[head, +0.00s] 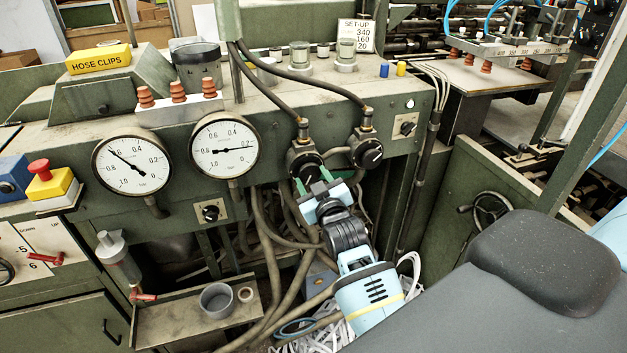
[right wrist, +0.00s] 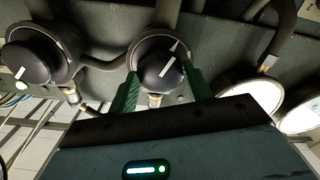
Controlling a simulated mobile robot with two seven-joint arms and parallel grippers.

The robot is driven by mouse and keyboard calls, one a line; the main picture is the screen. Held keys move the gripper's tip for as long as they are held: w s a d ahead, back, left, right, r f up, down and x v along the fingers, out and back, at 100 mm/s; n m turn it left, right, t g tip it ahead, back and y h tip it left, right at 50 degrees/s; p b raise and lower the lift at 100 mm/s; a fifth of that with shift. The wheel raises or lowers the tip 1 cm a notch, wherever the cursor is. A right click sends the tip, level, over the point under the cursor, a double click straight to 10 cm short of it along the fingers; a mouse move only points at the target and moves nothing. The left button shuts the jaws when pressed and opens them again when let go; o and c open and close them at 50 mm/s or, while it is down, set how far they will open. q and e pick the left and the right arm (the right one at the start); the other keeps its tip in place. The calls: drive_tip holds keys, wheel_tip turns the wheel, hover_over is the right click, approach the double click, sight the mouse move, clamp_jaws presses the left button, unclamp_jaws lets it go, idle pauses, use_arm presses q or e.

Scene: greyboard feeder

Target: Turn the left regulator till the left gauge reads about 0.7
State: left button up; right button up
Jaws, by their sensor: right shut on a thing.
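The left regulator (head: 305,163) is a black knob under the front edge of the machine, with a hose above it. My right gripper (head: 317,189) reaches up to it from below. In the right wrist view its green fingers (right wrist: 159,88) stand on both sides of the left regulator's knob (right wrist: 160,66), shut on it; the white line on the knob is tilted. The left gauge (head: 131,180) has its needle pointing up and left, between the 0.6 and 0.8 marks. My left gripper is out of view.
The right regulator (head: 371,153) is close beside the left one; it also shows in the right wrist view (right wrist: 38,62). The right gauge (head: 224,165) reads near 0.2. Hoses (head: 268,240) hang below, and a tray with a grey cup (head: 216,299) is lower left.

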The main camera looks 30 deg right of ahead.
drive_tip(key=shift+m, duration=0.5)
drive_tip(key=o, duration=1)
drive_tip(key=shift+c, duration=0.2)
drive_tip(key=shift+s, duration=0.1)
drive_tip(key=v, duration=0.7)
drive_tip(key=shift+s+b, duration=0.3)
drive_tip(key=shift+b, duration=0.05)
